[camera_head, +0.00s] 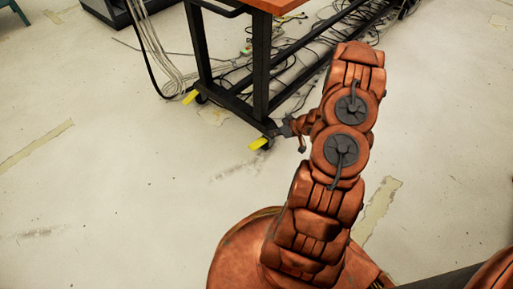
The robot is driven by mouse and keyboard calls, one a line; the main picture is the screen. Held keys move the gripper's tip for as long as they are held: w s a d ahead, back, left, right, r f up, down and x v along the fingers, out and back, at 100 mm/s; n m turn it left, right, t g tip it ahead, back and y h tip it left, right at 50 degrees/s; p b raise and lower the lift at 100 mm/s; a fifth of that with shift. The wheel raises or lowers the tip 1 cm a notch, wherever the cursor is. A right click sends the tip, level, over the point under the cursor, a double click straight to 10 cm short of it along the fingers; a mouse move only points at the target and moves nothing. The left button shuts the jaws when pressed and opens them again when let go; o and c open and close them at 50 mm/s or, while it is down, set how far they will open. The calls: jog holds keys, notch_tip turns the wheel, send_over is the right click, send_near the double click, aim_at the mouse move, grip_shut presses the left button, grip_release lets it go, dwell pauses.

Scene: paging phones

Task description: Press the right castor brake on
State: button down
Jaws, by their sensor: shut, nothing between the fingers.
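A dark-framed cart (262,65) with an orange top stands at the upper middle, on castors. The right castor's yellow brake pedal (258,143) sticks out to the left at the foot of the near right leg. The left castor has a similar yellow pedal (190,97). My gripper (281,132) is small and dark at the end of my orange arm. It is shut and empty, just right of the right castor and slightly above its pedal. I cannot tell whether it touches the castor or frame. My wrist partly hides that area.
Tangled cables (283,70) lie under and behind the cart's lower rails. Grey cables (155,50) run down to the floor on the left, by a dark cabinet (115,10). The pale floor (120,200) in front and to the left is clear.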

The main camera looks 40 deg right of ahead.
jog(key=shift+s+a+f, duration=0.1)
jog(key=shift+f, duration=0.1)
jog(key=b, duration=0.4)
send_over(251, 144)
jog(key=s+d, duration=0.2)
jog(key=s, duration=0.1)
notch_tip(251, 144, down, 7)
jog(key=shift+w+d+r, duration=0.1)
jog(key=shift+w+a+f+b, duration=0.15)
jog(key=shift+f+b, duration=0.2)
jog(key=shift+f, duration=0.25)
jog(key=shift+s+a+f+b, duration=0.15)
jog(key=shift+f+b, duration=0.15)
jog(key=shift+f, duration=0.3)
jog(key=shift+a+f+b, duration=0.2)
jog(key=shift+f+b, duration=0.2)
jog(key=shift+f, duration=0.4)
jog(key=shift+w, duration=0.1)
